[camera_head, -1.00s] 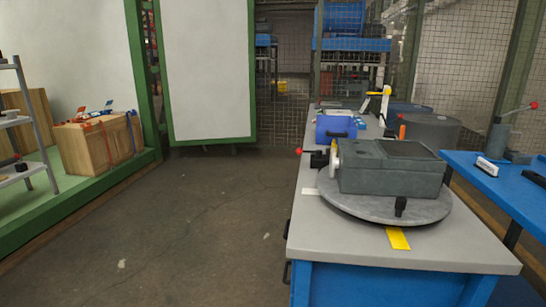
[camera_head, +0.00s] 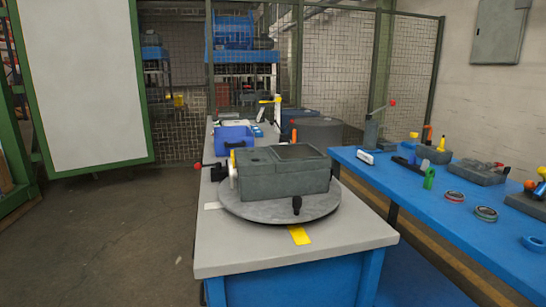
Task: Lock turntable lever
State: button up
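A round grey turntable (camera_head: 250,208) lies on the near part of a grey-topped workbench with a blue base. A grey box-shaped housing (camera_head: 285,180) sits on it. A small black lever or knob (camera_head: 296,205) stands at the turntable's front edge; whether it is locked cannot be told. A second lever with a red knob (camera_head: 198,166) sticks out to the left of the housing, beside a black fitting. A yellow mark (camera_head: 299,235) is on the bench top just in front of the turntable. My gripper is not in view.
The bench top (camera_head: 235,258) is bare at the front. A blue bin (camera_head: 233,136) stands behind the housing. A blue table (camera_head: 415,190) with tools and tape rolls stands at the right. Open floor (camera_head: 120,240) lies to the left. A wire-mesh fence closes the back.

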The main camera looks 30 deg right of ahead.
aim_at(217, 166)
jog(key=i+j, duration=0.3)
jog(key=i, duration=0.2)
jog(key=i+j, duration=0.3)
jog(key=i, duration=0.2)
jog(key=i+j, duration=0.3)
jog(key=i, duration=0.25)
jog(key=i+j, duration=0.3)
jog(key=i, duration=0.2)
